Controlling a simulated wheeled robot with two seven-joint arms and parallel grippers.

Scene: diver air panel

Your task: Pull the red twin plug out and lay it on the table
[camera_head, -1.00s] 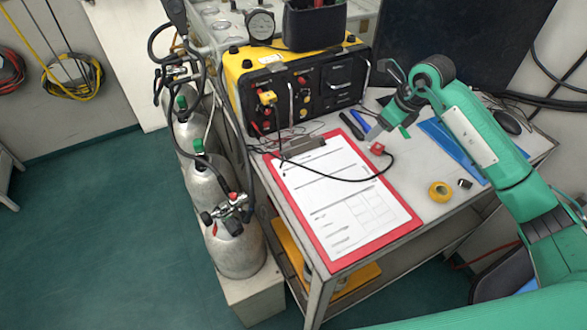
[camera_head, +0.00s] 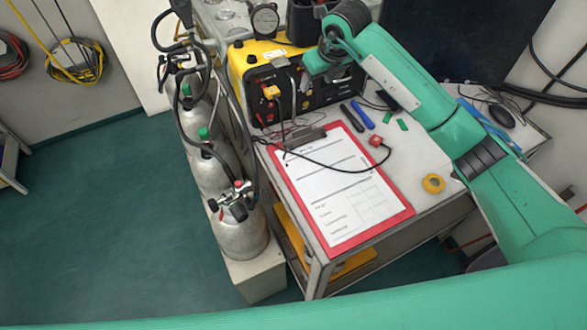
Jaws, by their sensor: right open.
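The small red twin plug (camera_head: 376,141) lies on the table (camera_head: 418,172) at the right edge of the clipboard. A black cable runs from it leftward over the paper. The yellow and black air panel (camera_head: 245,68) stands at the back of the table. My right gripper (camera_head: 308,76) is up in front of the panel's right part, well away from the red plug, and is open with nothing seen in it. Its fingers are partly hidden by its own wrist. My left gripper is not in view.
A red clipboard (camera_head: 405,212) covers the table's front. A yellow tape roll (camera_head: 433,183), a blue marker (camera_head: 363,115), a black marker (camera_head: 351,118) and small green pieces (camera_head: 402,124) lie near the plug. A yellow plug (camera_head: 271,92) sits on the panel. Gas cylinders (camera_head: 238,238) stand left.

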